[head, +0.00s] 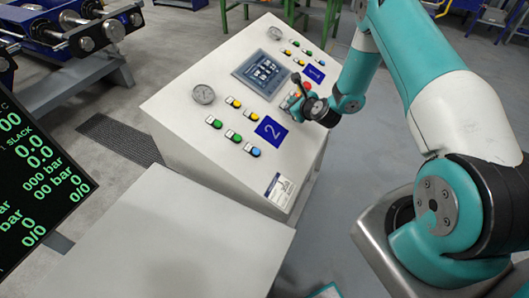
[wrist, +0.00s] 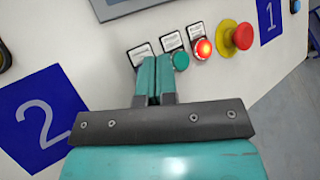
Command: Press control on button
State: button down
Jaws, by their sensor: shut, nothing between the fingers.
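In the wrist view, my gripper (wrist: 155,66) has its two teal fingers together, with nothing between them. The tips overlap the spot below the leftmost white label (wrist: 140,53), so any button there is hidden. A green button (wrist: 181,60) is just right of the tips, under a second label (wrist: 171,41). A lit red button (wrist: 202,48) is further right, under a third label. The label text is too small to read, so I cannot tell which is control on. Contact with the panel cannot be told.
A red mushroom button on a yellow base (wrist: 242,36) stands right of the row. In the head view, the sloped console (head: 185,108) carries a screen (head: 263,73), a gauge (head: 203,94) and several coloured buttons. A black display (head: 38,185) is at the left.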

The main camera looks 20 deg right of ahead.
jog(key=shift+s+d+r, duration=0.15)
jog(key=shift+s+r, duration=0.05)
jog(key=shift+r, duration=0.4)
jog(key=r+p, duration=0.1)
jog(key=s+d+r+p, duration=0.1)
jog(key=r, duration=0.1)
jog(key=s+r+p, duration=0.1)
jog(key=r, duration=0.1)
jog(key=shift+d+r, duration=0.2)
jog(key=shift+d, duration=0.1)
dwell(0.8)
